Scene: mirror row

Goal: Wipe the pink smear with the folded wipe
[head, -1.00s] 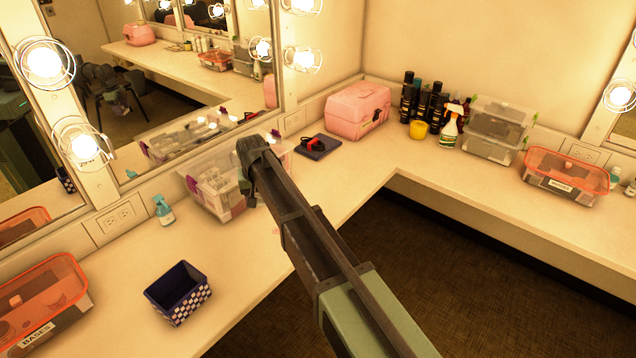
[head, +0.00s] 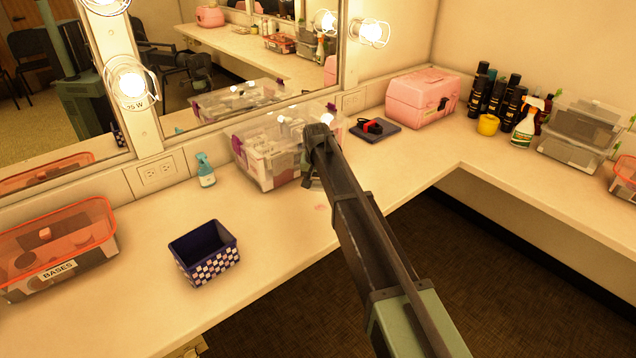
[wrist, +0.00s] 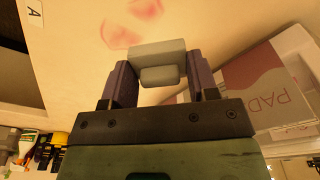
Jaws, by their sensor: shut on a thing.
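My gripper (wrist: 157,88) is shut on the folded wipe (wrist: 158,53), a pale grey-white block held between the two dark fingers. The pink smear (wrist: 122,32) shows in the wrist view on the cream counter, just beyond the wipe, as faint pink patches. A gap seems to lie between wipe and smear in the picture; I cannot tell whether the wipe touches the counter. In the head view the smear (head: 321,207) is a small faint pink spot just below my gripper (head: 308,180). The wipe is hidden there by my arm.
A clear bin (head: 262,160) with pads stands close to the left of my gripper, against the mirror wall. A spray bottle (head: 205,172), a checkered basket (head: 208,262) and an orange-lidded box (head: 62,235) are further left. A dark pad (head: 378,130) and pink case (head: 422,98) stand behind.

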